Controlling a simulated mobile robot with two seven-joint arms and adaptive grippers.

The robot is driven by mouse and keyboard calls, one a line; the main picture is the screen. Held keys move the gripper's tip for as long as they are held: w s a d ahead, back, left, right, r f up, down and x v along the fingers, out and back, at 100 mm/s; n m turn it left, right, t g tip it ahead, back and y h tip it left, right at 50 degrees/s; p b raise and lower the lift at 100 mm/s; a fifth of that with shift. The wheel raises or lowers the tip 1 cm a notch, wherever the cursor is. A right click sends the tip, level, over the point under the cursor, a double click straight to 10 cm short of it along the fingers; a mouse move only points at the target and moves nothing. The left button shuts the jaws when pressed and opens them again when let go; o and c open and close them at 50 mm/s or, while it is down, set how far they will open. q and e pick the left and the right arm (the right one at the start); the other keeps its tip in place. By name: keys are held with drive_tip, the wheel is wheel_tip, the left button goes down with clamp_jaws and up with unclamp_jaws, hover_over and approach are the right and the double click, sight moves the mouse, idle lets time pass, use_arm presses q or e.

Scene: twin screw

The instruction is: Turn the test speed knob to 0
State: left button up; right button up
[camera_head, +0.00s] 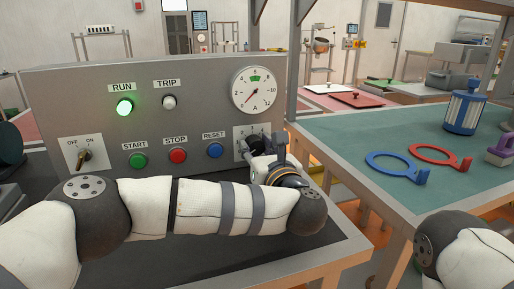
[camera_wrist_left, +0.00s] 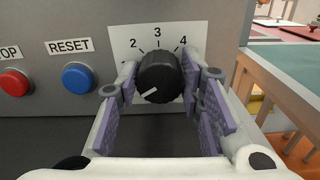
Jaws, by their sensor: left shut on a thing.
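The black test speed knob (camera_wrist_left: 158,77) sits on a white scale plate (camera_wrist_left: 125,42) in the left wrist view. The 2, 3 and 4 show above it; the lower marks are largely hidden by the fingers. Its white pointer line aims to the lower left. My left gripper (camera_wrist_left: 163,87) has its purple-padded fingers on both sides of the knob and is shut on it. In the head view my left gripper (camera_head: 262,149) is against the panel's lower right, hiding the knob. My right gripper is out of view; only part of the right arm shows.
The grey panel (camera_head: 60,100) carries a lit green RUN lamp (camera_head: 124,107), a dial gauge (camera_head: 256,91), and START, STOP and RESET buttons. The blue RESET button (camera_wrist_left: 78,77) is left of the gripper. A green-topped table (camera_head: 340,130) stands at the right.

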use_arm(q)
drive_tip(key=o, duration=1.2)
drive_tip(key=shift+c, duration=0.2)
drive_tip(key=v, duration=0.7)
drive_tip(key=shift+s+d, duration=0.1)
drive_tip(key=shift+s, duration=0.15)
